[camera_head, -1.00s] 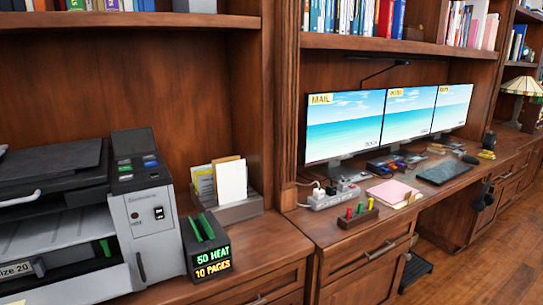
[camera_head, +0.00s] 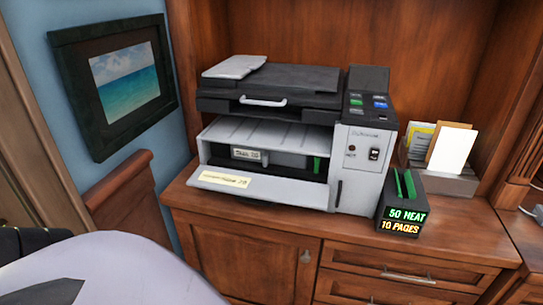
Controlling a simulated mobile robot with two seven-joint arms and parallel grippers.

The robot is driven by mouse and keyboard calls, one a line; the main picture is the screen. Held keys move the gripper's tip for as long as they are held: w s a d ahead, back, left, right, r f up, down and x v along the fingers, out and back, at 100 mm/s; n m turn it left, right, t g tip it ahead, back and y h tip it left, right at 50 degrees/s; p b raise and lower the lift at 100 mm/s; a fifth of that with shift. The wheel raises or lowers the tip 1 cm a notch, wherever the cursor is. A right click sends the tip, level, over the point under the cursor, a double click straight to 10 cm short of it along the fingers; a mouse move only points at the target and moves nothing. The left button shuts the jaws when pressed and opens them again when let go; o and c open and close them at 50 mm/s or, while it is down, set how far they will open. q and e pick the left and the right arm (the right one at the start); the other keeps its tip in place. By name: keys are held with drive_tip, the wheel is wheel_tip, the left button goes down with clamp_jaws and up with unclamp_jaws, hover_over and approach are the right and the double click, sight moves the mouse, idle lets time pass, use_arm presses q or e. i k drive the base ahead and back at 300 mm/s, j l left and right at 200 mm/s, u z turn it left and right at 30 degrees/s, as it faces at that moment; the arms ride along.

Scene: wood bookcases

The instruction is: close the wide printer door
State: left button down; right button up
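The printer (camera_head: 300,135) stands on the wood cabinet top in the middle of the head view. Its wide front door (camera_head: 290,191) is a long pale panel with a printed label at its left end. The door is folded down and open, sticking out toward me low at the printer's front. Behind it the inside shows, with a small label plate (camera_head: 246,154) and a green part (camera_head: 316,165). A pale handle (camera_head: 263,101) sits on the dark upper section. Neither of my grippers is in view.
A black box (camera_head: 403,205) with green slots and a lit "50 HEAT 10 PAGES" display stands right of the printer. A paper holder (camera_head: 455,182) is behind it. A pale rounded shape (camera_head: 105,270) covers the lower left. A framed sea picture (camera_head: 122,82) hangs left.

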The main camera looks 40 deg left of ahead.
sight(311, 195)
drive_tip(key=i+j+u, duration=0.2)
drive_tip(key=i+u, duration=0.15)
drive_tip(key=u, duration=1.8)
